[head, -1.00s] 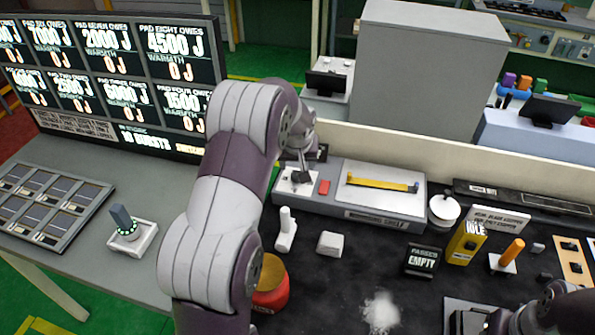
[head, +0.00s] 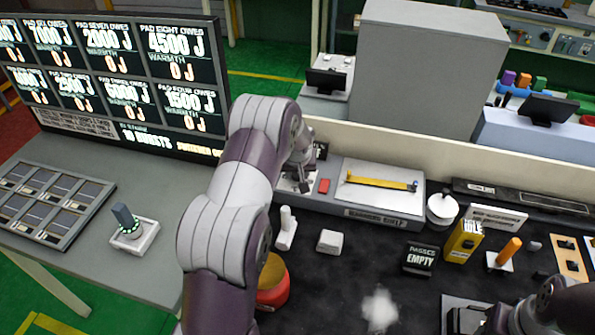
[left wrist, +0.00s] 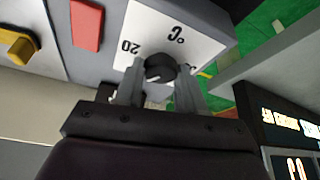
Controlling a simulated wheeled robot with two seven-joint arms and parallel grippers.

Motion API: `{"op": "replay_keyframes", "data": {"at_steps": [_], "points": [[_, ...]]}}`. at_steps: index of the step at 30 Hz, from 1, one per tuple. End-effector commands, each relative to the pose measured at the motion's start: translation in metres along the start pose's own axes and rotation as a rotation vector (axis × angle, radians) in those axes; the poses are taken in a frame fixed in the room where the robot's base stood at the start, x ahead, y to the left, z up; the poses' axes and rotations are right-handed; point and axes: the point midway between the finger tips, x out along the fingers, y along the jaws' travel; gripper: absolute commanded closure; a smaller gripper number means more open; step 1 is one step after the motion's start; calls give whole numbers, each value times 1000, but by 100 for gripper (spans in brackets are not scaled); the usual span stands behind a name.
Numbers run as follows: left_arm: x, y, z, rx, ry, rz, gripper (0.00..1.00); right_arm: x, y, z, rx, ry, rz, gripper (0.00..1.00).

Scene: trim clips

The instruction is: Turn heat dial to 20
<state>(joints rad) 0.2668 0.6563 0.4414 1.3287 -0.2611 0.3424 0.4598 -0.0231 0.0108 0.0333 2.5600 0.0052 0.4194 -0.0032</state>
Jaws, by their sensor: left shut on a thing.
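The heat dial is a black round knob (left wrist: 160,67) on a white plate (left wrist: 185,38) marked "20" and "°C". The plate is at the left end of the grey warming shelf unit (head: 385,211). My left gripper (head: 299,186) reaches down onto this plate in the head view. In the left wrist view its two fingers (left wrist: 158,88) stand either side of the knob, shut on it. A small pale mark shows low on the knob, partly hidden by the fingers. My right arm shows at the bottom right of the head view; its fingers cannot be made out.
A red block (head: 323,186) is beside the dial plate, and a yellow bar (head: 380,181) lies on the unit. A white lever (head: 286,228), a white block (head: 330,241) and a red round container (head: 272,283) stand in front. A scoreboard (head: 110,75) is at the left.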

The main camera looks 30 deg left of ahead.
Motion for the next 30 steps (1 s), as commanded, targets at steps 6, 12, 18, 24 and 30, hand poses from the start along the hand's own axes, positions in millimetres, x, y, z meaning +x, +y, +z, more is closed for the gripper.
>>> {"op": "replay_keyframes", "data": {"at_steps": [6, 12, 18, 24, 30], "points": [[-3, 0, -1, 31, -2, 13, 92, -8, 0, -1, 0, 0, 0, 57], [-4, -2, -2, 129, -1, 54, 91, -22, 0, -3, 0, 0, 0, 57], [4, -3, 0, 284, 2, 121, 91, -8, 0, -1, 0, 0, 0, 57], [11, -4, 2, 462, 7, 193, 91, 35, 0, 4, 0, 0, 0, 57], [9, -4, 1, 634, 5, 263, 91, 71, 0, 9, 0, 0, 0, 57]]}}
